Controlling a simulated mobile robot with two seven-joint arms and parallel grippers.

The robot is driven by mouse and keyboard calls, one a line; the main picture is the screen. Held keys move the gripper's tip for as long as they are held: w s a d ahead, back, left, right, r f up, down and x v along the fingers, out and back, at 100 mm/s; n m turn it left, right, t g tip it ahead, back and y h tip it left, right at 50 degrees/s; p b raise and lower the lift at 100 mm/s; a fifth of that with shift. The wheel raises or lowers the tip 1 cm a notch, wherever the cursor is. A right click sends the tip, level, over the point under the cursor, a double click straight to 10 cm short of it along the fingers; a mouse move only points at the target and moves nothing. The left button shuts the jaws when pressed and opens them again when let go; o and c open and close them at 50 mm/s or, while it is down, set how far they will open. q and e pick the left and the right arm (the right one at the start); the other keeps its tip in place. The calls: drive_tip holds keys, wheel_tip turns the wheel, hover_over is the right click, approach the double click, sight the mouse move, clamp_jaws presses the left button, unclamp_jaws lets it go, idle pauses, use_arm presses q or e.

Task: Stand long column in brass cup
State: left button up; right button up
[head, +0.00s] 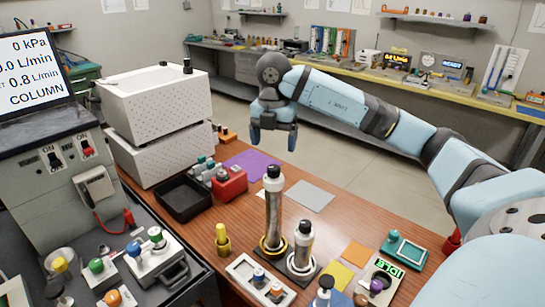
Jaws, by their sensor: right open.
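The long column (274,212), a clear tube with a black top and a pale collar, stands upright on the wooden table. Its foot is in the brass cup (263,249), a gold ring on a dark base. My right gripper (273,144) hangs above and behind the column's top, apart from it. It is open and empty, its fingers pointing down. My left gripper is not in view.
A shorter column (303,240) stands close right of the long one. A grey mat (312,196) lies bare behind. A white two-tier box (155,103) stands back left.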

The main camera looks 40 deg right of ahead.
drive_tip(key=shift+r, duration=0.2)
drive_tip(key=s+a+f+t+y, duration=0.2)
drive_tip(key=a+f+y, duration=0.2)
drive_tip(key=a+y, duration=0.45)
drive_tip(key=s+a+f+t+y, duration=0.15)
drive_tip(key=a+f+y, duration=0.3)
drive_tip(key=a, duration=0.75)
drive_tip(key=s+a+f+t+y, duration=0.1)
drive_tip(key=a+f+t+y, duration=0.15)
drive_tip(key=a+y, duration=0.6)
drive_tip(key=s+d+f+m+t+h, duration=0.2)
drive_tip(key=s+f+m+t+h, duration=0.1)
drive_tip(key=f+m+t+h, duration=1.05)
drive_tip(key=s+f+m+g+h, duration=0.4)
drive_tip(key=s+f+m+g, duration=0.3)
drive_tip(key=s+f, duration=0.5)
wheel_tip(320, 180, down, 3)
drive_tip(key=shift+s+d+f+g+h, duration=0.1)
drive_tip(key=shift+s+d+g+h, duration=0.3)
drive_tip(key=shift+g, duration=0.55)
